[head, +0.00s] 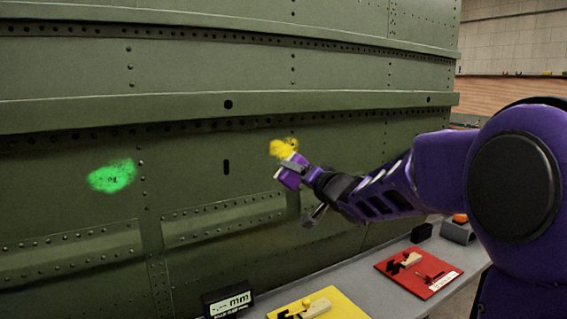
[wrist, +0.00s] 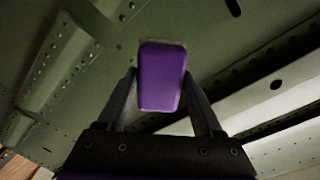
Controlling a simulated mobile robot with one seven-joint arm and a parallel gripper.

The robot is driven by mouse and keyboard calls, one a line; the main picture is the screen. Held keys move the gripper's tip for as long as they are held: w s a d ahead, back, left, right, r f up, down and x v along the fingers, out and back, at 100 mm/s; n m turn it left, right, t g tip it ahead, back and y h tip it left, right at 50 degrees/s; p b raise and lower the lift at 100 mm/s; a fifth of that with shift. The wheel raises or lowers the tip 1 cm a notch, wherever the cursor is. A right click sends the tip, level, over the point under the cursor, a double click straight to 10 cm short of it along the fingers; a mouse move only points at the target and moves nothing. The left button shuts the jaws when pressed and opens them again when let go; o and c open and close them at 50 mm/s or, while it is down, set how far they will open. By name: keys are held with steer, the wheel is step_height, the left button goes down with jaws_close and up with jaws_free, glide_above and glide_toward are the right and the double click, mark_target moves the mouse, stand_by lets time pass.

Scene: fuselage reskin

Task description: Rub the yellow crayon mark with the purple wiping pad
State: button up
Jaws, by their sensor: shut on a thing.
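My gripper (head: 308,173) is shut on the purple wiping pad (head: 289,179). The pad is at the lower right edge of the yellow mark and overlaps it in the picture. I cannot tell whether the pad touches the panel. In the wrist view the purple pad (wrist: 161,77) sits between both fingers of my gripper (wrist: 160,95), with the green panel behind it. The yellow mark does not show in the wrist view.
A green crayon mark (head: 112,176) is on the panel at left. Below, a grey bench (head: 372,297) carries a yellow board (head: 345,309), a red board (head: 430,287), a black "mm" block (head: 228,302) and an orange-topped item (head: 459,228). Raised ribs and rivets cross the panel.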

mark_target(267, 154)
steer(key=shift+a+r+n+y, duration=0.4)
steer(key=shift+a+r+y, duration=0.3)
steer(key=shift+a+r, duration=0.45)
steer(key=shift+r, duration=0.05)
steer(key=shift+b+x, duration=0.7)
steer(key=shift+x, duration=1.85)
steer(key=shift+w+a, duration=0.15)
steer(key=shift+w, duration=0.05)
steer(key=shift+p+x, duration=0.55)
steer(key=shift+x, duration=0.35)
steer(key=shift+w, duration=0.1)
